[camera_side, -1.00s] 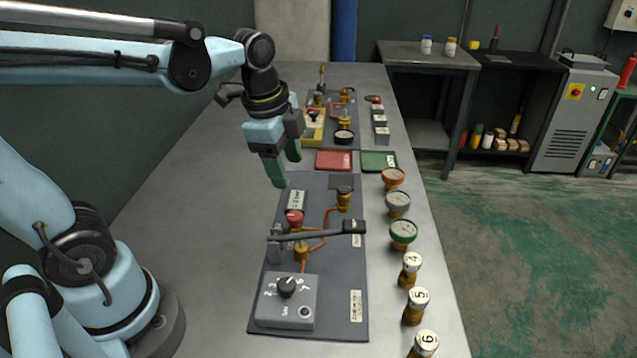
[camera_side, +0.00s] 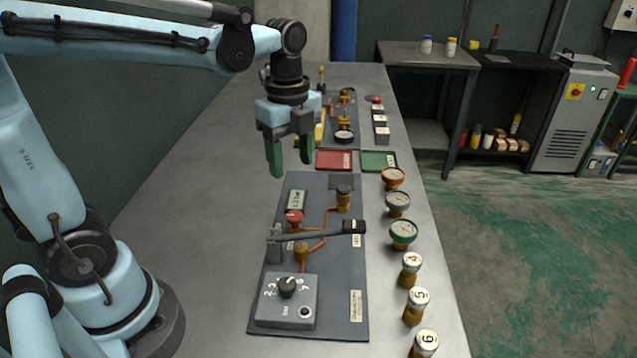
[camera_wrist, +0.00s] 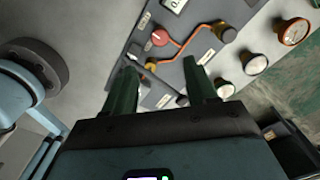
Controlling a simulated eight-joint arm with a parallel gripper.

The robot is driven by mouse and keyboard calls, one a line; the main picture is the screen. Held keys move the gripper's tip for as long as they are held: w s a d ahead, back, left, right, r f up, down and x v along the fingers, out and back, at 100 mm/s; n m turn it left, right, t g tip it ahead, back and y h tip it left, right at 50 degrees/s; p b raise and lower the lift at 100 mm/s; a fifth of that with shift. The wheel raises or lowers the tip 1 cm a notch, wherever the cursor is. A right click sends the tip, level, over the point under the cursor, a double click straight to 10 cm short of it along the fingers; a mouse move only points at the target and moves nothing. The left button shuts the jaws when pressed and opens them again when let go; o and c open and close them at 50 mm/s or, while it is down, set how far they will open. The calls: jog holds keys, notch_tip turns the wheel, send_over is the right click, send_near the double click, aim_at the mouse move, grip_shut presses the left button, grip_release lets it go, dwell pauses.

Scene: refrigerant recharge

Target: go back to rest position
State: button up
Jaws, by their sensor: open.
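My gripper (camera_side: 291,168) hangs above the bench in the side view, its two green fingers apart and pointing down, with nothing between them. It is behind the near grey panel and left of the red tray. In the wrist view my gripper (camera_wrist: 160,92) shows its green fingers spread, with the panel beyond them. The near grey panel (camera_side: 342,270) carries a dial box (camera_side: 275,312), a red knob (camera_side: 294,217), copper pipes and a dark lever (camera_side: 315,234). The red knob also shows in the wrist view (camera_wrist: 159,38).
A red tray (camera_side: 334,152) and a green tray (camera_side: 364,168) lie beyond the panel. Gauges, including a green-rimmed gauge (camera_side: 403,236), and numbered cylinders (camera_side: 418,308) line the bench's right edge. A second panel stands at the far end. The bench's left side (camera_side: 215,200) is clear.

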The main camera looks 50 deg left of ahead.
jog(key=s+n+t, duration=0.1)
jog(key=n+t, duration=0.1)
jog(key=n, duration=0.4)
jog(key=s+d+f+n+t, duration=0.1)
jog(key=s+n+t, duration=0.1)
jog(key=n, duration=0.4)
jog(key=s+n+t, duration=0.1)
jog(key=n+t, duration=0.2)
jog(key=n, duration=0.3)
jog(key=shift+s+d+f, duration=0.15)
jog(key=shift+d+f, duration=0.05)
jog(key=shift+f, duration=0.15)
